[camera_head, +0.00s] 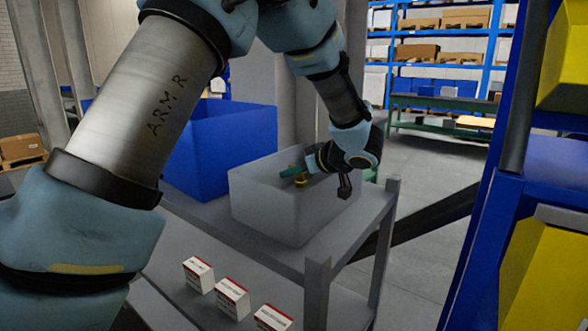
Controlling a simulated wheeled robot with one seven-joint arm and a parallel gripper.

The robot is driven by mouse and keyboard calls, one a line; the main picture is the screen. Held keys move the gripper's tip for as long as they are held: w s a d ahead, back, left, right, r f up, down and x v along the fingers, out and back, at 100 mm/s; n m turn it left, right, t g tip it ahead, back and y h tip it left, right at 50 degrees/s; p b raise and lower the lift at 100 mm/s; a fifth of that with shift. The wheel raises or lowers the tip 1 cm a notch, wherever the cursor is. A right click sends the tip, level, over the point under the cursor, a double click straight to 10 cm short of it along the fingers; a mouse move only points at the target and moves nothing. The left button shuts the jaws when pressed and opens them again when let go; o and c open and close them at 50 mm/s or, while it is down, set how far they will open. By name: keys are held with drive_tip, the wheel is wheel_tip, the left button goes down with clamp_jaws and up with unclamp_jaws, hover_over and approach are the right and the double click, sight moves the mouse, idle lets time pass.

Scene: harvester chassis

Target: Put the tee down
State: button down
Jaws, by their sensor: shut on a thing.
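My gripper (294,172) hangs over the grey bin (265,210), with its green fingers pointing left. It is shut on a small yellow, brass-like piece, which I take to be the tee (301,182). The tee shows just below the fingers, at about the height of the bin's rim. The bin's front wall hides its floor, and I cannot tell whether the tee touches anything inside. The fingers and wrist cover part of the tee.
The grey bin stands on a grey cart top (345,240), with a larger blue bin (205,150) to its left. Three small red-and-white boxes (232,298) sit on the lower shelf in front. A blue rack with yellow bins (545,270) stands close at right. Shelving fills the back.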

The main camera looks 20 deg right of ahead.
drive_tip(key=c, duration=0.5)
unclamp_jaws()
drive_tip(key=shift+f, duration=0.15)
drive_tip(key=shift+r, duration=0.2)
drive_tip(key=b+v, duration=0.1)
drive_tip(key=v, duration=0.3)
drive_tip(key=b+v, duration=0.1)
drive_tip(key=v, duration=0.3)
drive_tip(key=b+v, duration=0.1)
drive_tip(key=v, duration=0.3)
drive_tip(key=shift+r, duration=0.4)
